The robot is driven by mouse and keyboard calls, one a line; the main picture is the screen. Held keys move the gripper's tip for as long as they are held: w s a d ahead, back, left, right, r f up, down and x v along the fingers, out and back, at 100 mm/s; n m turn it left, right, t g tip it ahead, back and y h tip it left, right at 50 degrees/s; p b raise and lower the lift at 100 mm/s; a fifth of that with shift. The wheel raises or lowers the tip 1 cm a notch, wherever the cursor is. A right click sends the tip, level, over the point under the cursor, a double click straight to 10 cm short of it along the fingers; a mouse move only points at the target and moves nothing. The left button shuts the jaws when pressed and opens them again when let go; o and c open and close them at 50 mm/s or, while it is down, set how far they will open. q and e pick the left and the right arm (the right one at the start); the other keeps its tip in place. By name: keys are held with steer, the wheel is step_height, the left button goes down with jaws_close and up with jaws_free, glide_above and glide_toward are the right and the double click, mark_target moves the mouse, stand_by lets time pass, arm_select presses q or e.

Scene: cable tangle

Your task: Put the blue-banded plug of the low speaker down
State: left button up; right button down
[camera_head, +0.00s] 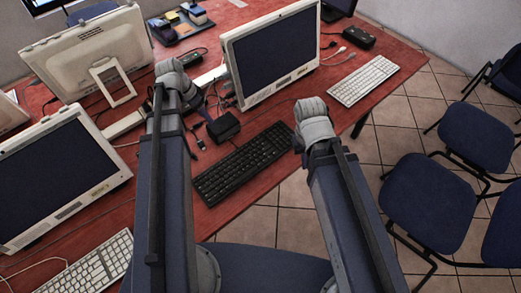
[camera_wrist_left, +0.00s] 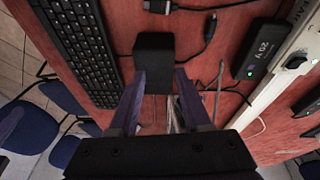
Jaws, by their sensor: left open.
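A low black box (camera_head: 223,127), which looks like the speaker, sits on the red desk behind the black keyboard. It also shows in the left wrist view (camera_wrist_left: 153,57), just beyond my left fingertips. My left gripper (camera_wrist_left: 160,78) is open, with its two dark fingers apart and nothing held between them. Grey and dark cables run on the desk below and beside the fingers. A dark cable end (camera_wrist_left: 209,29) lies to the right of the box. I cannot make out a blue band on any plug. My right gripper (camera_head: 316,125) is over the desk's front edge; its fingers are hidden.
A black keyboard (camera_wrist_left: 78,45) lies beside the box. A black power brick with a green light (camera_wrist_left: 262,50) lies on the right in the wrist view. A monitor (camera_head: 272,55), a white keyboard (camera_head: 363,81) and another black box (camera_head: 358,37) stand behind. Blue chairs (camera_head: 430,212) are at the right.

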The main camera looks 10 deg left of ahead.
arm_select(q)
steer(key=s+d+n+g+y, duration=0.1)
steer(key=s+d+y, duration=0.1)
steer(key=s+d, duration=0.4)
steer(key=s+d+n+g+y, duration=0.1)
steer(key=s+d, duration=0.5)
steer(key=d, duration=1.1)
steer(key=shift+s+d+f+n+y, duration=0.15)
steer(key=shift+s+f+n+y, duration=0.15)
steer(key=shift+n+y, duration=0.3)
